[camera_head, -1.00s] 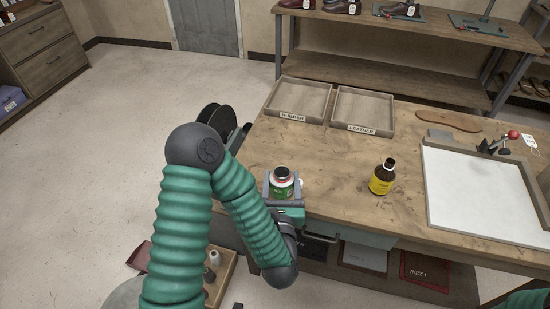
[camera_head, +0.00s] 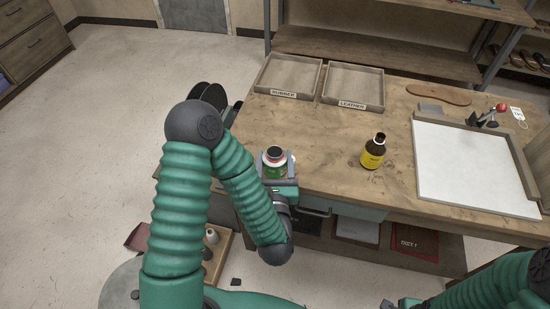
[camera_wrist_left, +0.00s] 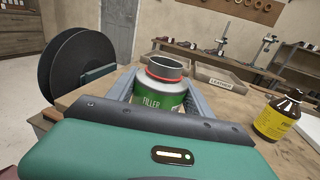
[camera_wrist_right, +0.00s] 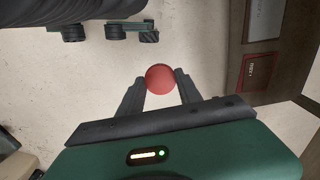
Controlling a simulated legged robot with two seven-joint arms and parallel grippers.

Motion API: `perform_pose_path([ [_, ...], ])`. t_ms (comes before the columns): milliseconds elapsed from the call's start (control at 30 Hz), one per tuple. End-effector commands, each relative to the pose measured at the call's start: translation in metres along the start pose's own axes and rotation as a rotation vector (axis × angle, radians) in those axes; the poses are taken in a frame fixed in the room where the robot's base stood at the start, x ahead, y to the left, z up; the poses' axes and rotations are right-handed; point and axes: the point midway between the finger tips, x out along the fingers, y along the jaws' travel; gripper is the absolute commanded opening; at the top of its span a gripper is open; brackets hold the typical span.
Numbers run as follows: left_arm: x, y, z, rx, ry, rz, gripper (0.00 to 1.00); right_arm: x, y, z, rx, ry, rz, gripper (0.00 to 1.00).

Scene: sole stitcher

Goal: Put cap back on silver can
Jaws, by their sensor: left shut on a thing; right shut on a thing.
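The silver can with a green "FILLER" label (camera_wrist_left: 160,97) and a red band near its top stands upright and uncapped at the near edge of the workbench. It also shows in the head view (camera_head: 274,171). My left gripper (camera_wrist_left: 163,88) is shut around the can, one finger on each side. A round red cap (camera_wrist_right: 160,79) is held between the fingertips of my right gripper (camera_wrist_right: 161,82), over the floor and away from the can. In the head view the right arm shows at the bottom right, and the cap is not visible there.
A brown bottle with a yellow label (camera_head: 373,152) stands on the workbench (camera_head: 330,140) right of the can. Trays marked rubber (camera_head: 288,94) and leather (camera_head: 353,105) lie behind. A white board (camera_head: 470,165) is at right. Bench space between can and bottle is clear.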

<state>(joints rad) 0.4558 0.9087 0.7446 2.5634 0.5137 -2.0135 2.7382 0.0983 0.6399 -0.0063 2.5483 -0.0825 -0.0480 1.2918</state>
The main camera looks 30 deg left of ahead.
Motion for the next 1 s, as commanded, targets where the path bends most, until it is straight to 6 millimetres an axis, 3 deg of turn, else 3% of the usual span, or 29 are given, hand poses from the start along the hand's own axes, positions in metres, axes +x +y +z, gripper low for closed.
perform_pose_path([
  [233, 0.0, 0.0, 0.001, 0.0, -0.001, -0.001, 0.0, -0.001, 0.0, 0.0, -0.002, 0.0, 0.0, 0.05],
  [367, 0.004, -0.003, 0.001, 0.001, 0.002, -0.031, 0.0, -0.018, -0.013, -0.002, -0.088, 0.0, -0.005, 0.05],
  [500, 0.011, -0.011, -0.002, -0.003, 0.007, -0.125, 0.0, -0.062, -0.046, -0.007, -0.35, 0.0, -0.01, 0.05],
  [700, 0.009, -0.031, 0.01, -0.003, 0.004, -0.338, 0.0, -0.161, -0.107, -0.012, -0.897, 0.004, -0.012, 0.05],
  [800, 0.004, -0.039, 0.019, -0.003, 0.001, -0.416, 0.0, -0.199, -0.125, -0.012, -1.103, 0.005, -0.008, 0.05],
  [900, -0.001, -0.044, 0.025, -0.001, -0.002, -0.466, 0.0, -0.222, -0.135, -0.011, -1.238, 0.003, -0.004, 0.05],
  [1000, -0.004, -0.047, 0.027, 0.001, -0.002, -0.489, 0.0, -0.23, -0.138, -0.012, -1.303, 0.0, -0.001, 0.05],
])
